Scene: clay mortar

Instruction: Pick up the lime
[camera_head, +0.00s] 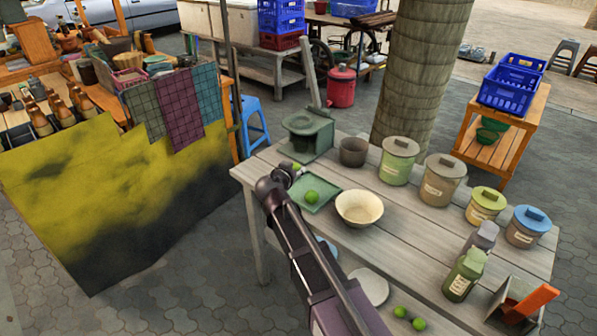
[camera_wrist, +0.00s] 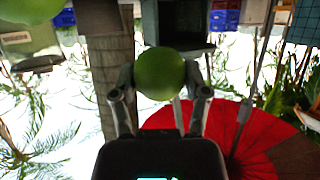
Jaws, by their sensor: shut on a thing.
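My gripper (camera_wrist: 160,85) is shut on a round green lime (camera_wrist: 160,73) in the wrist view, one finger on each side of it. In the head view my gripper (camera_head: 289,171) is at the table's left part, with the held lime (camera_head: 297,166) small at its tip, above or beside the green tray (camera_head: 325,200). A second lime (camera_head: 311,196) lies on the tray. Two more limes (camera_head: 400,311) (camera_head: 419,324) lie near the table's front edge. My arm hides part of the tray and table.
A cream bowl (camera_head: 359,208) stands right of the tray. A green box-like stand (camera_head: 309,135) and dark cup (camera_head: 353,152) are behind. Several lidded jars (camera_head: 440,182) and a green bottle (camera_head: 463,276) fill the right side of the wooden table (camera_head: 400,240).

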